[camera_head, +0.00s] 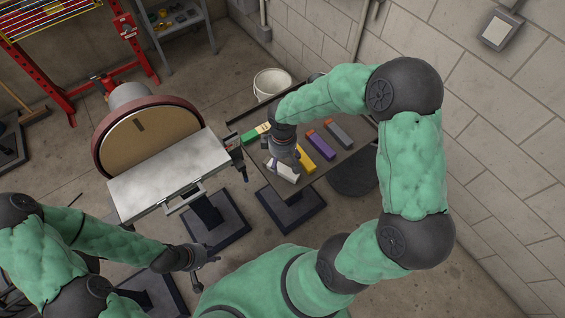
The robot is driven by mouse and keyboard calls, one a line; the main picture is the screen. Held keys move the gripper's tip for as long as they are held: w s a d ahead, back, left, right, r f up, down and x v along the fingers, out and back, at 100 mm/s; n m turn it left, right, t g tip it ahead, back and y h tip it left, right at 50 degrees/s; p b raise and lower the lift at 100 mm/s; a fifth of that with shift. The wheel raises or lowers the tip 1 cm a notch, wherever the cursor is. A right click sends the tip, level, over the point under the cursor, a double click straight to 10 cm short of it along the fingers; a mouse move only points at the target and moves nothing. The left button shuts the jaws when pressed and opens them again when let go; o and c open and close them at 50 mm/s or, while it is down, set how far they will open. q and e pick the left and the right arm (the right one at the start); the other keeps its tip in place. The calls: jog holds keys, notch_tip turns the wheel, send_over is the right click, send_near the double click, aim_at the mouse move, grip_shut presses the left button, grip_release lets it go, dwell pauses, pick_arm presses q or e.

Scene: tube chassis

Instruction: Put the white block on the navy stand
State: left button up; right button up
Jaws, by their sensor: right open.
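The white block (284,172) is at the near left part of the dark table on the right, directly by the fingertips of my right gripper (284,157). My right gripper is open and reaches down over the table; its body hides part of the block. Whether the fingers touch the block cannot be told. I cannot clearly make out the navy stand; it may be hidden by my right gripper or the block. My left gripper (203,258) is low at the left, away from the table, and its finger opening is too small to judge.
On the dark table (262,185) are a green piece (250,137), a yellow piece (305,159), a purple piece (321,145) and a grey piece (339,133). A disc sander with a metal plate (168,175) stands left. A white bucket (271,82) is behind.

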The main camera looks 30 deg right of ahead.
aim_at(282, 166)
notch_tip(282, 166, up, 8)
jog(key=p, duration=0.1)
dwell(0.4)
